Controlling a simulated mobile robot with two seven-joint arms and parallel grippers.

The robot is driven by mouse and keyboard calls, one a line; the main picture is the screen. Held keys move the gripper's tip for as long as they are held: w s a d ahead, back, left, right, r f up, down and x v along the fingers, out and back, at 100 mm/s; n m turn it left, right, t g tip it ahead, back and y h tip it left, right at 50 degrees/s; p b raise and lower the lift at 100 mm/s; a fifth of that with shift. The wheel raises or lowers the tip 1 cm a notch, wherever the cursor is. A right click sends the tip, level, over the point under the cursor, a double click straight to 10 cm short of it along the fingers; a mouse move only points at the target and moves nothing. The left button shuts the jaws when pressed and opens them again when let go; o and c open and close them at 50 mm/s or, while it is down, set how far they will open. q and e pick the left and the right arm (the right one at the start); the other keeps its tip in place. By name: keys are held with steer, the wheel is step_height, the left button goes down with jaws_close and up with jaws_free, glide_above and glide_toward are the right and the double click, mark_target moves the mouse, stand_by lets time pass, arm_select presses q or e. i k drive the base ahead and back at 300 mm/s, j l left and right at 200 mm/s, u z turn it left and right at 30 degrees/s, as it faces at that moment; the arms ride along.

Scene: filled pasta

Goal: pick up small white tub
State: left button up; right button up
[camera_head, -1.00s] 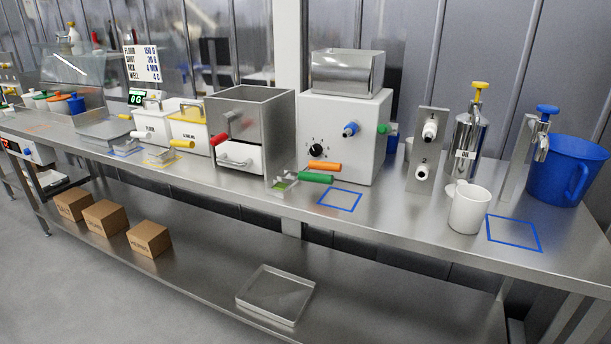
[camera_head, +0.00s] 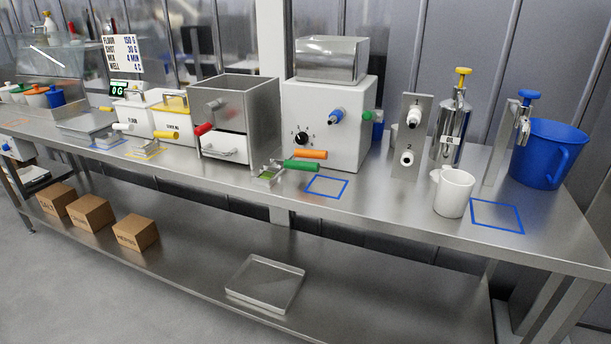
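No thing is clearly the small white tub. At the far left of the bench, a small pale pot with a green lid (camera_head: 18,97) stands beside an orange pot (camera_head: 36,97) and a blue pot (camera_head: 55,97); they are too small to make out well. A white mug (camera_head: 453,193) stands at the right. Neither of my grippers is in view.
A steel box with a white drawer (camera_head: 224,148) and a white machine (camera_head: 325,125) with coloured handles stand mid-bench. Dispensers (camera_head: 451,125) and a blue bucket (camera_head: 546,155) stand at the right.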

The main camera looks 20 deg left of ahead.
mark_target(456, 186)
steer(key=i+l, duration=0.15)
steer(key=l, duration=0.25)
steer(key=i+l, duration=0.2)
steer(key=l, duration=0.15)
steer(key=i+l+u, duration=0.1)
steer(key=l, duration=0.3)
steer(key=i+l, duration=0.2)
steer(key=l, duration=0.2)
